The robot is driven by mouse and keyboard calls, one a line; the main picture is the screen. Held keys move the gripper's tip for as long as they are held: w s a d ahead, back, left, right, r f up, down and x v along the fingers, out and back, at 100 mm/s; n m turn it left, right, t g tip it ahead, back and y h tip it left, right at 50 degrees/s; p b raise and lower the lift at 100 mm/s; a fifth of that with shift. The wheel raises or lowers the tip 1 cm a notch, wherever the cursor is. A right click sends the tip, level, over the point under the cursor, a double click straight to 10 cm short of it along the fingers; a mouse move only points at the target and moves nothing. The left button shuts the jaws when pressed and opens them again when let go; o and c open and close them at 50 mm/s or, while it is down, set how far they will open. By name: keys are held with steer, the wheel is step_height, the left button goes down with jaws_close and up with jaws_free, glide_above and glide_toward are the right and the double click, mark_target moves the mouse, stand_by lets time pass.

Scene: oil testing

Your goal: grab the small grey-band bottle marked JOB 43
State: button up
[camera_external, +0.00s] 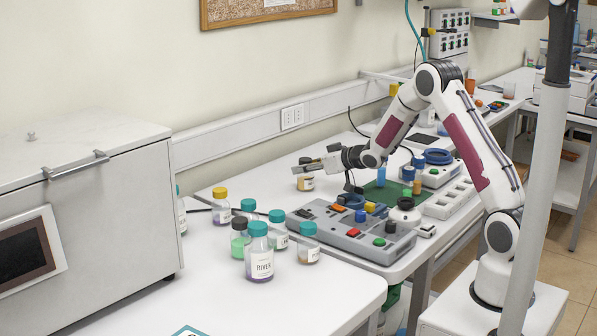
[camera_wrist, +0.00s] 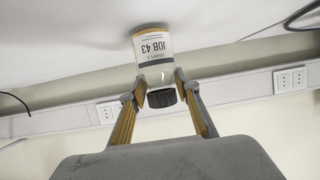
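The small bottle marked JOB 43 (camera_wrist: 153,50) has a black cap, a white label and amber contents. It appears upside down in the wrist view, between my two fingertips (camera_wrist: 161,82). In the external view the bottle (camera_external: 305,183) is at the back of the table, against the wall side, and appears to stand upright on the table. My gripper (camera_external: 314,166) reaches in sideways at its upper part and partly covers it. The fingers lie close on both sides of the bottle; whether they press on it I cannot tell.
Several teal-capped bottles, among them the RIVER bottle (camera_external: 259,255), stand at the front left, near a yellow-capped one (camera_external: 221,207). A grey button panel (camera_external: 352,230) lies right of them. A white cabinet (camera_external: 110,190) fills the left. The wall rail (camera_external: 260,126) runs behind.

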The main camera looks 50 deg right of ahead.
jaws_close()
steer(key=shift+f, duration=0.1)
steer(key=shift+s+f, duration=0.1)
steer(key=shift+r, duration=5.25)
